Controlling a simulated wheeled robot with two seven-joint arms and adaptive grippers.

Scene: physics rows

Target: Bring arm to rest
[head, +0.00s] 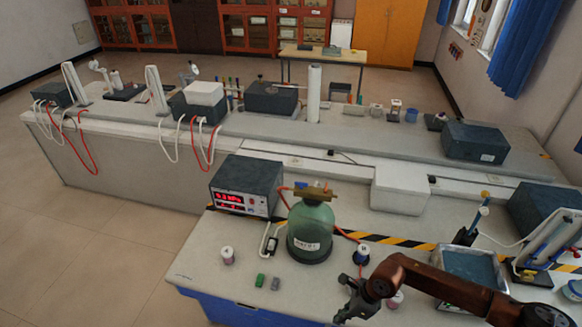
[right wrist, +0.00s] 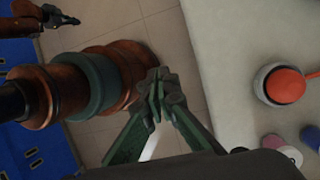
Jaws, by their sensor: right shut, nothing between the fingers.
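My right gripper (head: 355,305) is over the near part of the front bench, at the end of my brown arm coming in from the right. Its dark green fingers (right wrist: 158,85) are closed together with nothing between them in the right wrist view. In that view they point over the tiled floor beside the bench edge. A dark gripper-like end (right wrist: 57,18) on a brown link, likely my left gripper, shows small at the top left; its jaws are too small to judge. No left arm shows in the head view.
The front bench (head: 200,262) holds a green glass vessel (head: 310,232), a meter with red digits (head: 245,186), small spools (head: 227,255) and a tray (head: 468,266). A round orange-topped thing (right wrist: 285,85) sits on the bench in the wrist view. Floor (head: 70,260) at left is clear.

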